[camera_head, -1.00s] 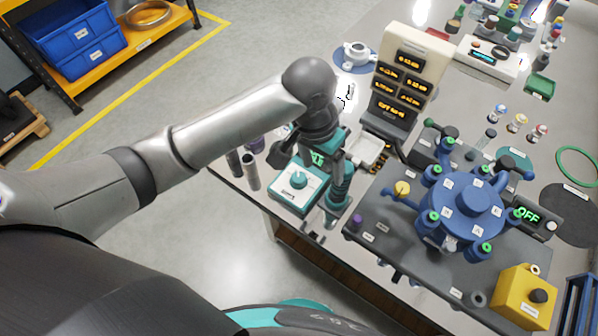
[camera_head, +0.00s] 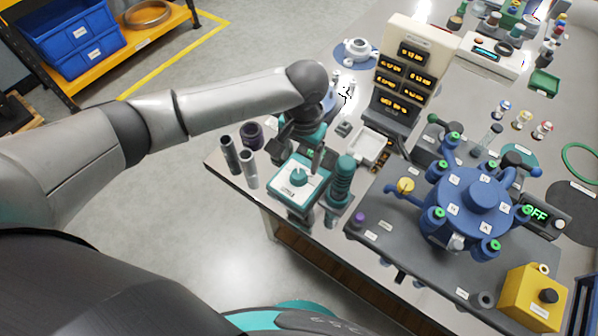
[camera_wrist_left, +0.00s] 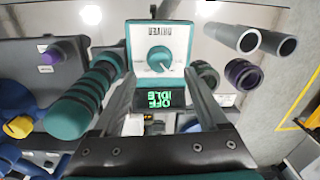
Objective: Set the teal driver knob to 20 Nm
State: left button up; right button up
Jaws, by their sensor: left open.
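The teal driver box (camera_head: 297,192) sits at the near left corner of the bench, with a white dial face and the teal knob (camera_head: 298,176) on it. In the left wrist view, the knob (camera_wrist_left: 153,62) has a white pointer mark; its dial marks are too small to read. A green display (camera_wrist_left: 158,99) below it shows upside-down text like "OFF IDLE". My left gripper (camera_head: 304,152) is open and empty at the far side of the box. In its wrist view, its fingers (camera_wrist_left: 160,68) stand on either side of the display and knob, apart from the knob.
A teal ribbed handle (camera_head: 342,180) stands right of the box. Grey tubes (camera_head: 248,168) and a dark purple ring (camera_head: 252,134) stand left of it. A panel with amber displays (camera_head: 405,80) rises behind. A blue manifold (camera_head: 467,203) occupies the bench at right.

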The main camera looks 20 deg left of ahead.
aim_at(299, 174)
pick_arm(q)
notch_tip(299, 174, down, 6)
jog(key=shift+a+r+b, duration=0.1)
jog(key=shift+r+b, duration=0.1)
jog(key=shift+b, duration=0.45)
grip_shut()
